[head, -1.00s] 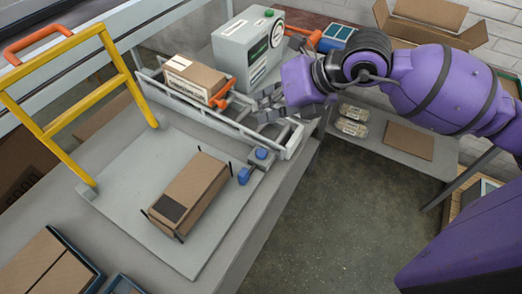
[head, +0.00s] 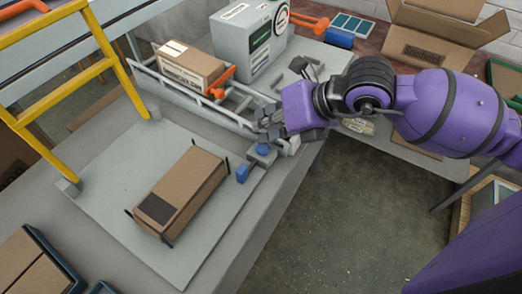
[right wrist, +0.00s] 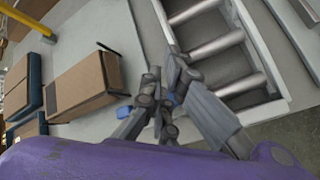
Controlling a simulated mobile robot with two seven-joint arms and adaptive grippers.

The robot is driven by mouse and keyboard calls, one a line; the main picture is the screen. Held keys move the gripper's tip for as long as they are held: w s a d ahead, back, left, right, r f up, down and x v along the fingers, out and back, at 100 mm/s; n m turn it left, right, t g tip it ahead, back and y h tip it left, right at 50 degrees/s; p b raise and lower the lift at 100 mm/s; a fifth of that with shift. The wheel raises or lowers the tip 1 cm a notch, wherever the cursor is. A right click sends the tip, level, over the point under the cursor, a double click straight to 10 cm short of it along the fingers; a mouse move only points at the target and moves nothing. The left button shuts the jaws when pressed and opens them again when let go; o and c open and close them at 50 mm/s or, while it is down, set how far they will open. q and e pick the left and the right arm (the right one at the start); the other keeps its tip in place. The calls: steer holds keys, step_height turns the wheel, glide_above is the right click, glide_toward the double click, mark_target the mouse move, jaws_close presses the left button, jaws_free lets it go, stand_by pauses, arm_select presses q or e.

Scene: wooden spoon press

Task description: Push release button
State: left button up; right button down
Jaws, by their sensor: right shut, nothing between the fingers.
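Two blue parts sit on the front right edge of the grey plate. One is a blue button (head: 262,149) on a small grey block; the other is a blue piece (head: 242,173) just left of and nearer than it. I cannot tell by label which is the release button. My right gripper (head: 266,118) is shut and empty, just behind the blue button, with a small gap seeming to remain. In the right wrist view the gripper (right wrist: 164,80) partly covers one blue part (right wrist: 172,101); the other blue piece (right wrist: 124,111) is clear. My left gripper is out of view.
A brown carton (head: 180,193) lies on the grey plate (head: 110,190) between thin black posts. Behind my gripper is a roller track (head: 180,92) bearing another carton (head: 190,66). A grey machine box (head: 248,42) stands behind it. A yellow frame (head: 105,50) rises at left.

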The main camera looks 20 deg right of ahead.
steer(key=shift+s+f, duration=0.1)
steer(key=shift+f, duration=0.15)
steer(key=shift+w+d, duration=0.1)
steer(key=shift+w, duration=0.15)
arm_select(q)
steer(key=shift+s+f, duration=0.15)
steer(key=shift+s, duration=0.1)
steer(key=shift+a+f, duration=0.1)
arm_select(e)
steer(key=shift+f, duration=0.1)
stand_by(0.6)
arm_select(q)
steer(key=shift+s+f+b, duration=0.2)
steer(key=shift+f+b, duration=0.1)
steer(key=shift+b, duration=0.05)
arm_select(e)
steer(key=shift+f, duration=0.4)
